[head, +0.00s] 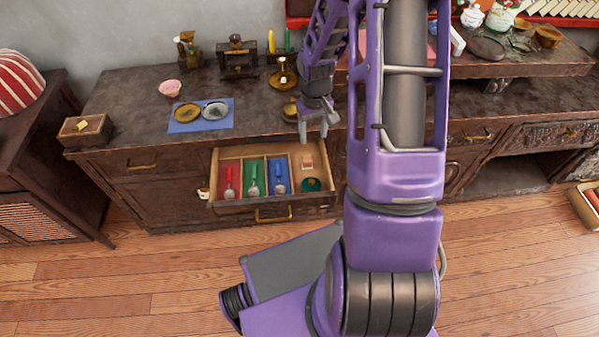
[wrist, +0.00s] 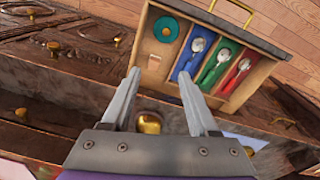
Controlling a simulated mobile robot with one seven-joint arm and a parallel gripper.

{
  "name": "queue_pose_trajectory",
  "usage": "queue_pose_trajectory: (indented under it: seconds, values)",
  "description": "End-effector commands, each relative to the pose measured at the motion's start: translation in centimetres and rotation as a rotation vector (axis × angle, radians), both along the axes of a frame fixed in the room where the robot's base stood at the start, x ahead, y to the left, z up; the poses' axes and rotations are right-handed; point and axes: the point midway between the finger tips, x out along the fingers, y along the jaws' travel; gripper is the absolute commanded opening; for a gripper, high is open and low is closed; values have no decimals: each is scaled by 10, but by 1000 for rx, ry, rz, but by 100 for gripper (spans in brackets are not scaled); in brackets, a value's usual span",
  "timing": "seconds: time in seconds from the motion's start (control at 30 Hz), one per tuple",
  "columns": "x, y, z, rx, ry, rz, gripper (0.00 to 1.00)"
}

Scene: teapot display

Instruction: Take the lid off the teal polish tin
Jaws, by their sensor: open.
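The teal polish tin (head: 311,185) lies in the right compartment of the open drawer (head: 235,214), at its front. I cannot make out the seam between lid and tin. My gripper (head: 313,138) is open and empty, above the back right part of the drawer. In the wrist view, my gripper's fingers (wrist: 160,76) point towards the drawer, apart from the tin. A small pinkish block (head: 307,161) lies behind the tin in the same compartment.
Scoops lie in the red (head: 229,194), green (head: 252,192) and blue (head: 280,188) compartments left of the tin. On the cabinet top stand a blue mat (head: 202,127) with two dishes, a pink bowl (head: 170,88) and brass pieces. The drawer's walls surround the tin.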

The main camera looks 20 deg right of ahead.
Motion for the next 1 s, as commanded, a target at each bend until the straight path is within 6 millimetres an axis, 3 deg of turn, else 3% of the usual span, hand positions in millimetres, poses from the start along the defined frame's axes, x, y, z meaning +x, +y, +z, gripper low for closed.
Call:
queue_pose_trajectory:
  seconds: [0.1,0.27,0.7,1.0]
  values:
    - [-17,0,-11,27,42,8,60]
    - [-21,2,-30,34,54,14,60]
    - [-20,2,-120,32,51,12,60]
    - [-21,2,-143,31,50,12,60]
